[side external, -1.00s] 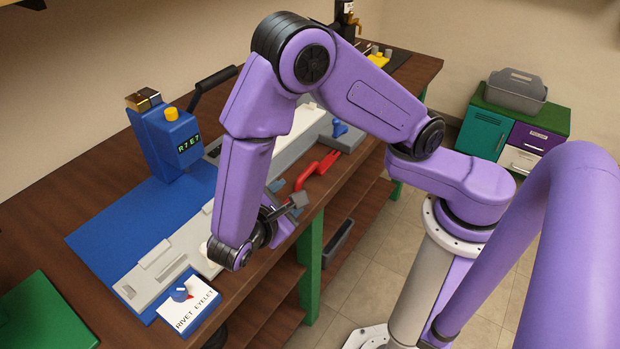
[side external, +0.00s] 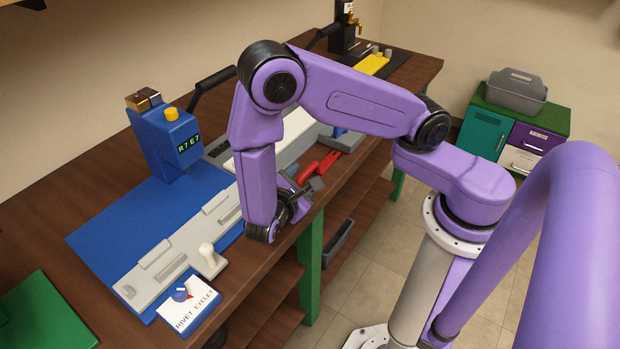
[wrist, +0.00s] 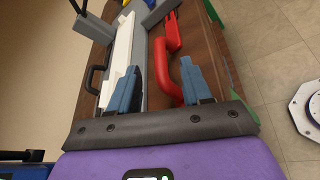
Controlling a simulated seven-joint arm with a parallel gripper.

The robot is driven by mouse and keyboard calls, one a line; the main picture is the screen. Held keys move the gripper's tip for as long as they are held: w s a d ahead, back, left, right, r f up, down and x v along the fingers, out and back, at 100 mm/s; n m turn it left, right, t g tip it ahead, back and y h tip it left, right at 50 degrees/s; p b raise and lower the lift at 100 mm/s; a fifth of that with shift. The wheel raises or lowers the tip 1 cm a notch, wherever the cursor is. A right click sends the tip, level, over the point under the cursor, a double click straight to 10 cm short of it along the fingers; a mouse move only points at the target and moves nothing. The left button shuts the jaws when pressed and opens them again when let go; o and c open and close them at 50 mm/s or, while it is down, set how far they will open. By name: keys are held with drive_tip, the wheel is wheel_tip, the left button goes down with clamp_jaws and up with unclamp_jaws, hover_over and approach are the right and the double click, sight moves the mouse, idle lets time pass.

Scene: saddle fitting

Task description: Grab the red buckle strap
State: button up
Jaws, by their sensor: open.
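The only red thing in view, which I take as the red buckle strap (side external: 320,164), lies along the front part of the brown bench. In the wrist view the red strap (wrist: 164,58) has a forked far end and a bent near part running down to my right finger. My gripper (wrist: 160,68) is open, with two blue fingers apart. The right finger overlaps the strap's near end in that view; I cannot tell if they touch. In the side view my gripper (side external: 304,186) is just in front of the strap, partly hidden by my wrist.
A grey and white long fixture (wrist: 118,60) lies left of the strap. A blue press (side external: 165,135) stands on a blue mat (side external: 120,225). The bench's front edge is close to the strap.

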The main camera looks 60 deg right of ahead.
sight(309, 172)
drive_tip(key=shift+x, duration=2.8)
drive_tip(key=shift+s+d+r, duration=0.1)
drive_tip(key=shift+s, duration=0.05)
clamp_jaws()
